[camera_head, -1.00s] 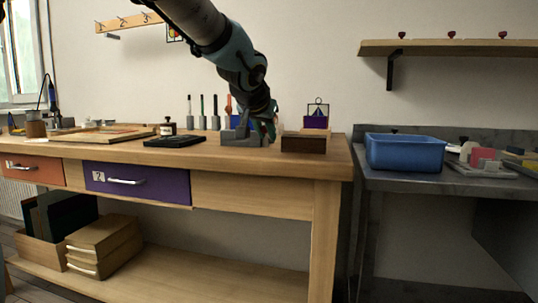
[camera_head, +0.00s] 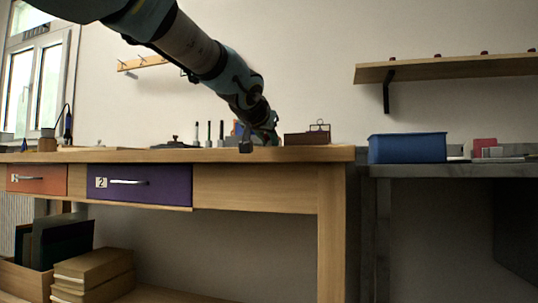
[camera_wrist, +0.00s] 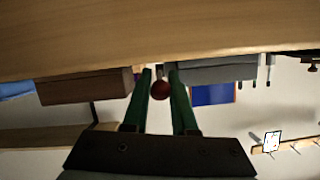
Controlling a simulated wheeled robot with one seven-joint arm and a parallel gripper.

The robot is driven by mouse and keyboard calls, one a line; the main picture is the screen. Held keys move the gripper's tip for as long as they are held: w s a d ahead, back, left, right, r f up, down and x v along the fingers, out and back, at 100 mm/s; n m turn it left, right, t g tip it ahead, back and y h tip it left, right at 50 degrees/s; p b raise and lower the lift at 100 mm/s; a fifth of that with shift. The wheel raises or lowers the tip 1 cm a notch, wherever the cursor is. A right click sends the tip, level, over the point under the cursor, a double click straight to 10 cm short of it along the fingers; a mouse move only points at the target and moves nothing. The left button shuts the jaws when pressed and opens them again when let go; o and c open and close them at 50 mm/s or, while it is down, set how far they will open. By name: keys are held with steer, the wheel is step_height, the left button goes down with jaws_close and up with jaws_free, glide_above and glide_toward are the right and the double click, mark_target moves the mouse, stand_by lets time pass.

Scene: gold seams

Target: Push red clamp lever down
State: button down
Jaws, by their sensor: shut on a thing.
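The red ball knob (camera_wrist: 160,90) of the clamp lever sits between the two green fingers of my gripper (camera_wrist: 161,76) in the wrist view. The fingers are shut on it. A grey clamp block (camera_wrist: 215,71) shows just right of the fingers. In the head view my gripper (camera_head: 269,130) is low over the wooden workbench (camera_head: 253,187), beside the grey clamp (camera_head: 245,147). The red knob is hidden there behind my gripper and arm. The lever's shaft is mostly hidden, so its tilt cannot be told.
A brown block (camera_head: 306,139) stands close right of my gripper; it also shows in the wrist view (camera_wrist: 85,87). A blue panel (camera_wrist: 213,94) is near the clamp. Upright tools (camera_head: 209,133) stand to the left. A blue bin (camera_head: 407,148) is on the grey bench at right.

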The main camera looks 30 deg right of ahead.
steer(key=shift+f+b, duration=0.1)
steer(key=shift+b, duration=0.35)
steer(key=c, duration=0.7)
jaws_free()
steer(key=shift+s+a+r, duration=0.2)
steer(key=shift+s, duration=0.05)
steer(key=v, duration=0.2)
steer(key=p+v, duration=0.1)
steer(key=v, duration=0.5)
steer(key=shift+s+f+p, duration=0.2)
steer(key=shift+f+p, duration=0.1)
steer(key=shift+b+v, duration=0.85)
steer(key=shift+v, duration=0.1)
